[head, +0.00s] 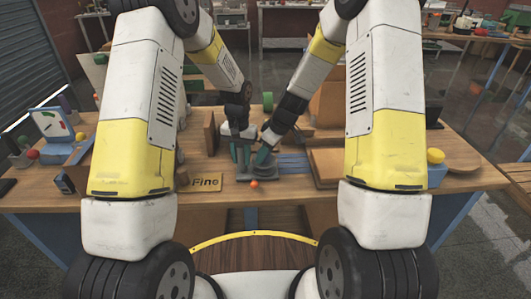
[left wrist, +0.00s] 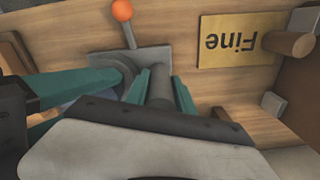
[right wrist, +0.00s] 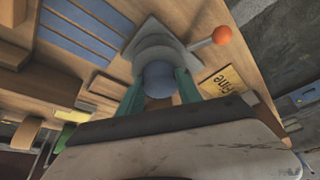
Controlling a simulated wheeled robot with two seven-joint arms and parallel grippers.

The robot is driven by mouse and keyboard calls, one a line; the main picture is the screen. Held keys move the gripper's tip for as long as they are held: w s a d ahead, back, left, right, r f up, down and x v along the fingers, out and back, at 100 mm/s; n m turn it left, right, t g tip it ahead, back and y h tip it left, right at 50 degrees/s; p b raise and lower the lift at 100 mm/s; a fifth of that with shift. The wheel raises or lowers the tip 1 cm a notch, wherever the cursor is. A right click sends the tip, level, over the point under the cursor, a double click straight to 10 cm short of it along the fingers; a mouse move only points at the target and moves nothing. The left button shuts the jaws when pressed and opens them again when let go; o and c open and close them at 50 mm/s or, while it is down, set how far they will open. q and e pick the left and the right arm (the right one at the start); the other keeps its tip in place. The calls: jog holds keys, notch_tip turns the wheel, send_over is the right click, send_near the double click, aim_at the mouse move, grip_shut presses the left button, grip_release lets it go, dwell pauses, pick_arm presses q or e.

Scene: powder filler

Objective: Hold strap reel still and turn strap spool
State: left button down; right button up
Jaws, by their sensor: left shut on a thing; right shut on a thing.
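A grey device with a flat base plate (left wrist: 100,58) and an orange-tipped lever (head: 254,184) stands on the table; the orange ball (left wrist: 122,10) shows in the left wrist view. My left gripper (head: 241,155) is shut on a grey upright post (left wrist: 160,88), with teal fingers on both sides. My right gripper (head: 264,155) is shut on a blue-grey round piece (right wrist: 158,78) above the grey round body (right wrist: 158,42). The two grippers are close together. I cannot tell for sure which part is the strap reel and which the spool; the fingers partly hide both.
A "Fine" sign (head: 206,182) lies left of the device. A blue slatted panel (head: 293,163) and a wooden tray (head: 325,165) lie to the right. A wooden upright block (head: 210,132) stands to the left.

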jog(key=shift+m, duration=0.5)
jog(key=o, duration=1.4)
jog(key=shift+c, duration=0.2)
jog(key=shift+r, duration=0.1)
jog(key=v, duration=1.1)
jog(key=shift+s+r, duration=0.25)
jog(key=shift+r, duration=0.1)
